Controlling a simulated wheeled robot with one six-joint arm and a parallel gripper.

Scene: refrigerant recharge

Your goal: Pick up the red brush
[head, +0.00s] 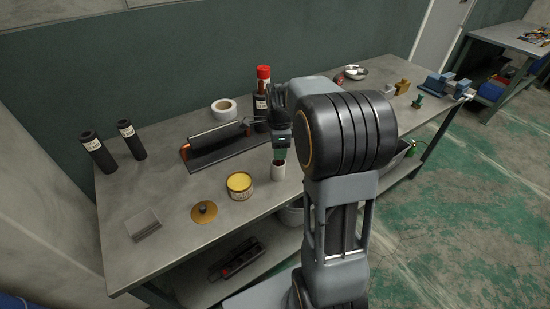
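My gripper (280,152) points down over the workbench, just above a small white cup (278,173) with dark red at its rim. A dark green piece shows at the fingertips; I cannot tell whether it is part of the gripper or something between the fingers. The fingers are too small and dark to show whether they are open or shut. I cannot make out a red brush clearly; the dark red at the cup may belong to the cup or to something in it. My arm hides the bench to the right of the cup.
A yellow-filled tin (240,186) and a brass lid (204,212) are left of the cup. Behind are a dark tray (215,153), a tape roll (223,110) and a red-capped bottle (262,100). Two black cylinders (97,152) stand far left. The bench's front left is mostly clear.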

